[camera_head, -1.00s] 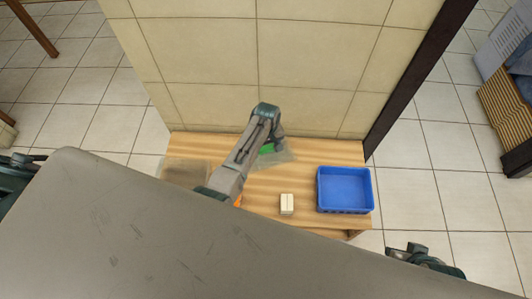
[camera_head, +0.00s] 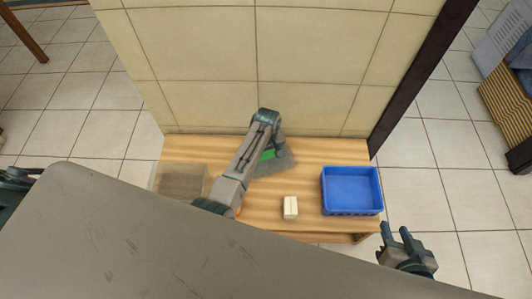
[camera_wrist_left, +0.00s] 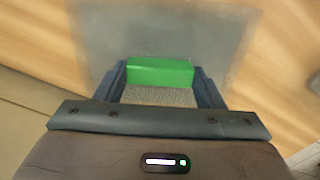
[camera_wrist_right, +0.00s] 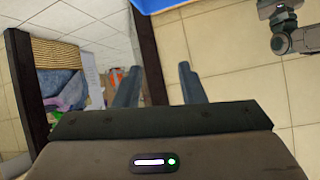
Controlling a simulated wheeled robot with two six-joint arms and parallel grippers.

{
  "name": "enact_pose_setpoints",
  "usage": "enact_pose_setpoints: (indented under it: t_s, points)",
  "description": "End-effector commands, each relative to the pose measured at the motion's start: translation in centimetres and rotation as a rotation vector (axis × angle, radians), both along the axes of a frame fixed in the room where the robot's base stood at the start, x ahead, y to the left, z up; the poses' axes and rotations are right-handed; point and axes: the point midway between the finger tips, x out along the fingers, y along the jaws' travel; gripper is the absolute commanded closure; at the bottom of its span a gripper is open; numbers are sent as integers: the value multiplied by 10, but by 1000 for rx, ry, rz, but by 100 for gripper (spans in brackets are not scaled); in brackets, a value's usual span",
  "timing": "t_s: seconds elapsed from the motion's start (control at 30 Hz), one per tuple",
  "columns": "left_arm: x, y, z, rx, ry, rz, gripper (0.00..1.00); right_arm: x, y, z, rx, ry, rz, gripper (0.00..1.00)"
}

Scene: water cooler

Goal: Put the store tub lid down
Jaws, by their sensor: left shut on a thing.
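The store tub lid (camera_head: 284,161) is a translucent grey sheet with a green handle (camera_wrist_left: 160,72), over the back middle of the wooden table. My left gripper (camera_wrist_left: 160,80) is shut on the green handle, one finger on each side. In the head view my left arm covers part of the lid; I cannot tell whether the lid touches the table. A translucent tub (camera_head: 182,181) stands at the table's left end, partly behind my body. My right gripper (camera_head: 397,231) is open and empty, right of the table's front corner.
A blue tray (camera_head: 351,209) stands at the table's right end. A small cream block (camera_head: 290,208) lies left of it. A tiled wall (camera_head: 260,60) rises behind the table (camera_head: 315,160). Bare wood shows between the lid and the tray.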

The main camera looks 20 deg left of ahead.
Motion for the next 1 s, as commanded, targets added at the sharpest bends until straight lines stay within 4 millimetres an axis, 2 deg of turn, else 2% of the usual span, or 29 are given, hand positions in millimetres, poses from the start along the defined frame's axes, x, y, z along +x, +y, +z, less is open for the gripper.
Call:
enact_pose_setpoints:
  t_s: [0.37,0.4,0.47,0.5,0.8,1.0]
  points:
    - [0,0,-3,0,0,0,59,2,0,2,-1,-13,-2,64]
    - [0,0,-2,0,-1,0,29,3,0,3,-1,-15,-1,64]
    - [0,0,-2,0,-1,0,18,3,0,3,-1,-14,-1,64]
    - [0,0,-2,-1,-1,0,16,2,0,3,-1,-14,-2,64]
    - [0,0,0,-1,-1,0,16,2,0,3,-2,-10,0,64]
    - [1,0,25,-1,-3,0,16,-12,1,-5,-12,99,14,64]
